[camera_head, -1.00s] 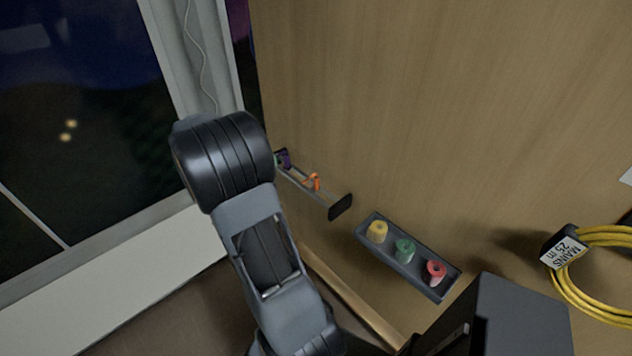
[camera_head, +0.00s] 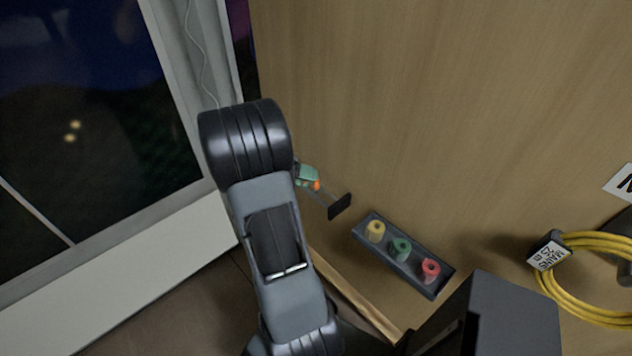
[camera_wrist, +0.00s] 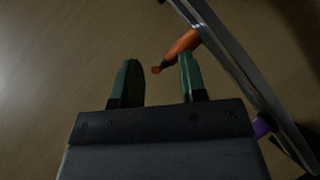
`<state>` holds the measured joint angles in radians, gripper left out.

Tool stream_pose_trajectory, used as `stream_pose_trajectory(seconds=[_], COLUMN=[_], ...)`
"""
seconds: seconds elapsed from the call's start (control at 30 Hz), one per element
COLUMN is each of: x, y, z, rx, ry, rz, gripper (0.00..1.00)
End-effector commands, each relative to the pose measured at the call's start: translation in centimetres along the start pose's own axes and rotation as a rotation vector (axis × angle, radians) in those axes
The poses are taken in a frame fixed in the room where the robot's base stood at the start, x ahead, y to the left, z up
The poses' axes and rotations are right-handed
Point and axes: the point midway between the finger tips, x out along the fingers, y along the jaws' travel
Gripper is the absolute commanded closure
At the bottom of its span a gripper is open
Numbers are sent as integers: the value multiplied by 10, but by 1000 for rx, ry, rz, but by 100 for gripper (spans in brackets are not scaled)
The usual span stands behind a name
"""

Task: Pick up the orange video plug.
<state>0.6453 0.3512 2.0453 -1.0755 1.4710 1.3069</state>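The orange video plug (camera_wrist: 178,50) hangs at a metal rail, with its tip pointing between my gripper's fingers in the wrist view. In the head view only a small orange part of the plug (camera_head: 317,185) shows beside a green finger. My gripper (camera_wrist: 157,80) has two dark green fingers, spread apart with a clear gap and nothing held. The plug lies close to the right finger, and I cannot tell whether they touch. The metal rail (camera_wrist: 225,50) runs diagonally on the right. In the head view my arm hides the rail's left end and most of my gripper (camera_head: 307,175).
A purple item (camera_wrist: 262,127) sits by the rail at the lower right of the wrist view. A dark end plate (camera_head: 340,206) closes the rail's right end. A grey tray (camera_head: 436,284) holds yellow, green and red rolls. A yellow cable coil (camera_head: 572,297) hangs at right.

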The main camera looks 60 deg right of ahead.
Motion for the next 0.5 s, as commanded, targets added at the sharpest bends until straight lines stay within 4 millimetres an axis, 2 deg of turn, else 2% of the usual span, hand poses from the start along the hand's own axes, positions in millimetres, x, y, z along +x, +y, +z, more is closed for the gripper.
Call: stream_pose_trajectory(seconds=[0.23, 0.5], x=[1, 1], y=[0, 0], z=[0, 0], rx=[0, 0], ry=[0, 0], rz=[0, 0], gripper=[61, 87])
